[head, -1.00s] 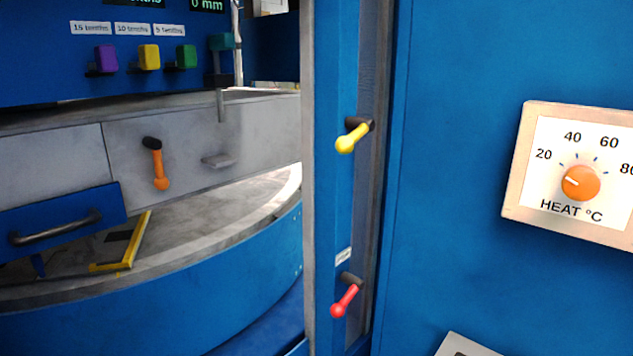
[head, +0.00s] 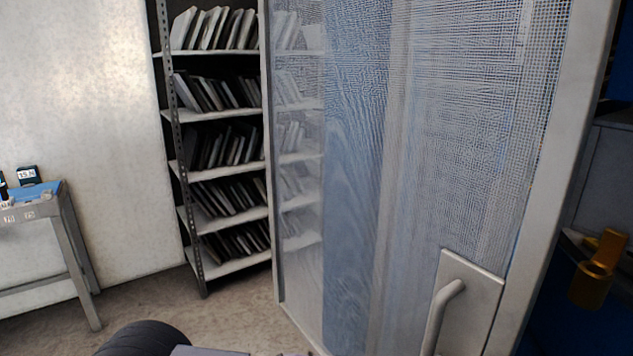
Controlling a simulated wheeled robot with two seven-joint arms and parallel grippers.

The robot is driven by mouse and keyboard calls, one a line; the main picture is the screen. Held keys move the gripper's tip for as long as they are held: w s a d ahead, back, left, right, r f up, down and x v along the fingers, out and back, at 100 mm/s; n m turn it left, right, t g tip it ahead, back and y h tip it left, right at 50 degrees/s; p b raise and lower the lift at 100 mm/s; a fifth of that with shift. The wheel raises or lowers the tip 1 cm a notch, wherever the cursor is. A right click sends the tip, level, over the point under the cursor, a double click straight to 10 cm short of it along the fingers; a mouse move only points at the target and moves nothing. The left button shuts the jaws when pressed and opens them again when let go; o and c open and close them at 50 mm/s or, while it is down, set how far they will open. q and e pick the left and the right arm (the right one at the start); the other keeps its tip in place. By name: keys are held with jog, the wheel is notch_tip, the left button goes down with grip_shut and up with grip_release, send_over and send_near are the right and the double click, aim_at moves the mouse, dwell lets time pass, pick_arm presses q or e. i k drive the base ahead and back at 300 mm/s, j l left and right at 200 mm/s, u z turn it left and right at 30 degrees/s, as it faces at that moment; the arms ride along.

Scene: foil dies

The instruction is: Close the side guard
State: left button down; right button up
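The side guard (head: 272,170) is a pale-framed panel of see-through wire mesh, large in the middle and right of the head view. It stands swung out at an angle, and the shelves behind show through its mesh. A grey bar handle (head: 437,315) on a pale plate (head: 482,290) sits low near its right edge. To its right is the dark blue machine body (head: 612,325) with a brass-coloured catch-like piece (head: 592,283), apart from the guard frame. Neither gripper shows. A dark rounded part of my arm shows at the bottom left.
A metal shelf unit (head: 203,283) with rows of dark and pale plates stands behind the guard, against a pale wall (head: 80,80). A small blue-topped table (head: 40,192) is at the far left. Bare floor (head: 235,318) lies between the table and the guard.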

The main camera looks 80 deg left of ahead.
aim_at(473, 311)
jog(key=u, duration=2.65)
jog(key=i+j+z, duration=0.15)
jog(key=j, duration=0.25)
jog(key=i+j+z, duration=0.15)
jog(key=j, duration=0.25)
jog(key=i+j+z, duration=0.1)
jog(key=j, duration=0.3)
